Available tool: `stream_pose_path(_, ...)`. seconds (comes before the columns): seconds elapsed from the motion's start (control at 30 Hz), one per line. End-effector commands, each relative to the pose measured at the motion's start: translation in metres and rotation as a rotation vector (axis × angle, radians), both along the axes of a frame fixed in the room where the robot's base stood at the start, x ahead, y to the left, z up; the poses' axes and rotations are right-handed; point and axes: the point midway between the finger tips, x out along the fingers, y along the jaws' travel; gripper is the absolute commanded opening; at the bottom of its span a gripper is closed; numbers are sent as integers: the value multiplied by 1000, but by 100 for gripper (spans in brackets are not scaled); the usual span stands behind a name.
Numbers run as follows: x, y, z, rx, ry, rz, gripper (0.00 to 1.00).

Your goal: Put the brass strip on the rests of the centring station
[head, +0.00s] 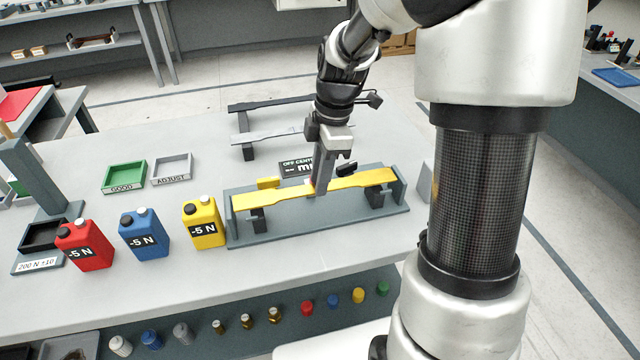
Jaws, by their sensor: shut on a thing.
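The brass strip (358,181) is a long yellow bar with wide ends and a narrower middle. It lies level, lengthwise over the centring station (320,228), a grey base with upright end plates. Its wide ends are above the left dark rest (258,219) and the right dark rest (376,199). I cannot tell whether it touches them. My gripper (318,184) points down and is shut on the strip near its middle. The fingers partly hide the strip there and part of the station's dark display (297,167).
A red canister (85,246), a blue canister (145,234) and a yellow canister (204,223) stand left of the station. A green tray (124,177) and a grey tray (172,169) lie behind them. A rack with a dark strip (270,103) and a silver strip (277,134) stands at the back.

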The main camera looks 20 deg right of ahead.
Motion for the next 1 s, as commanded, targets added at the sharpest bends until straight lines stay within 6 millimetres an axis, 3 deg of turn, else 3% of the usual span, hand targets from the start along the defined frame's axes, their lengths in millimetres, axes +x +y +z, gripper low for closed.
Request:
stream_pose_path(0.13,0,0,-20,1,2,0,0)
stream_pose_path(0.5,0,0,-25,0,-1,0,0)
stream_pose_path(0.53,0,0,-24,0,1,-1,28)
stream_pose_path(0.6,0,0,-24,0,1,-1,40)
stream_pose_path(1.0,0,-1,-17,0,0,-1,42)
